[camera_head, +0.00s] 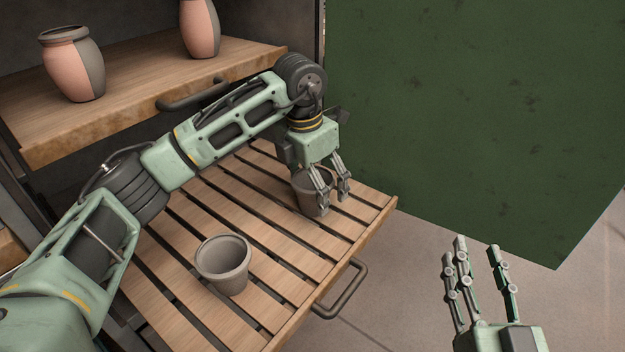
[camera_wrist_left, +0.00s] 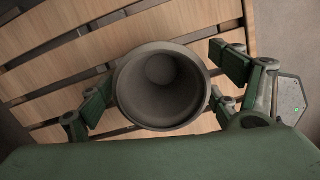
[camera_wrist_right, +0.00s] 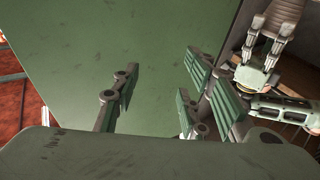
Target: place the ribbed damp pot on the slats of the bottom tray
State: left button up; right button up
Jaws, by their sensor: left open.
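A grey pot (camera_head: 303,192) stands upright on the slats of the pulled-out bottom tray (camera_head: 385,205), near its right corner. My left gripper (camera_head: 334,203) is over it with its fingers open around the sides. In the left wrist view the pot (camera_wrist_left: 162,88) shows its round, empty mouth between the spread fingers (camera_wrist_left: 165,100), with gaps at the sides. A second grey pot (camera_head: 224,265) stands upright on the slats nearer the front. I cannot make out ribs on either pot. My right gripper (camera_head: 475,250) is open and empty, away from the tray.
A wooden shelf (camera_head: 130,110) above the tray carries two pink-and-grey vases (camera_head: 72,62), (camera_head: 200,28). The tray has a dark handle (camera_head: 342,292) on its front edge. A large green panel (camera_head: 470,110) stands behind at the right. Open floor (camera_head: 400,270) lies right of the tray.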

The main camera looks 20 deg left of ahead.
pick_arm(q)
jog(key=shift+r, duration=0.25)
jog(key=r, duration=0.2)
jog(key=r+p, duration=0.1)
jog(key=r, duration=0.2)
jog(key=shift+s+a+r+p, duration=0.15)
jog(key=shift+s+r+p, duration=0.05)
jog(key=shift+p, duration=0.1)
jog(key=r, duration=0.2)
jog(key=r+p, duration=0.1)
jog(key=r, duration=0.2)
jog(key=shift+s+a+r, duration=0.2)
jog(key=shift+s+r, duration=0.15)
jog(key=shift+r, duration=0.3)
pick_arm(e)
jog(key=s+d+f+g+h, duration=0.1)
jog(key=s+f+g, duration=0.1)
jog(key=f+g, duration=0.2)
jog(key=s+d+f+g+h, duration=0.1)
jog(key=f+g, duration=0.3)
jog(key=f, duration=0.6)
jog(key=shift+s+d+h, duration=0.3)
jog(key=shift+s+d, duration=0.1)
jog(key=shift+d, duration=0.05)
pick_arm(q)
jog(key=shift+s+f, duration=0.1)
pick_arm(e)
jog(key=shift+s, duration=0.1)
